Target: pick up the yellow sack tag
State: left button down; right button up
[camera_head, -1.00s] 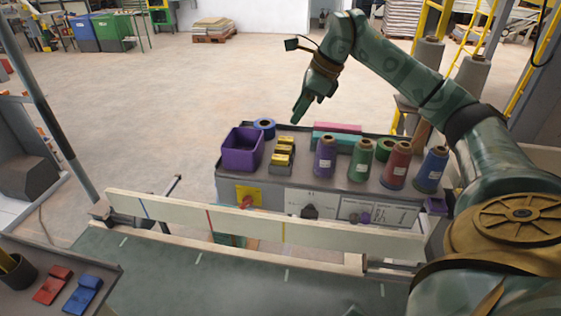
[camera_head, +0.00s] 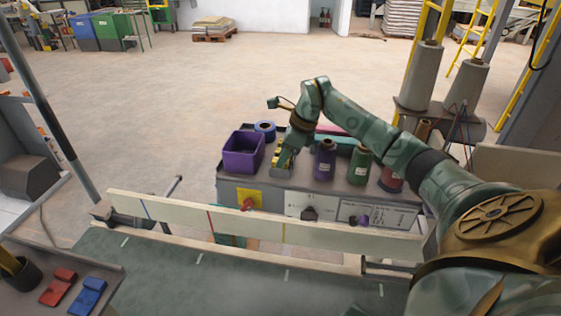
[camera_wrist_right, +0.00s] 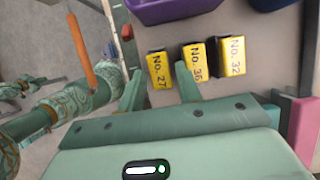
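Several yellow tags with black lettering lie in a row on the grey bench top. In the right wrist view they read No. 27 (camera_wrist_right: 159,69), No. 36 (camera_wrist_right: 197,60) and No. 32 (camera_wrist_right: 232,56). My right gripper (camera_wrist_right: 160,72) is open, its two green fingers on either side of the No. 27 tag. I cannot tell whether they touch it. In the head view the right gripper (camera_head: 283,161) is over the row and hides most of it. My left gripper is not in view.
A purple bin (camera_head: 243,154) stands left of the tags, with a blue roll (camera_head: 265,129) behind it. A purple spool (camera_head: 325,160) and a green spool (camera_head: 358,165) stand close to the right. A cream rail (camera_head: 260,222) runs in front of the bench.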

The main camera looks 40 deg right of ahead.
jog(key=shift+w+a+f, duration=0.15)
jog(key=shift+w+f, duration=0.05)
jog(key=shift+f, duration=0.35)
jog(key=c, duration=0.7)
jog(key=shift+r, duration=0.1)
jog(key=shift+c, duration=0.2)
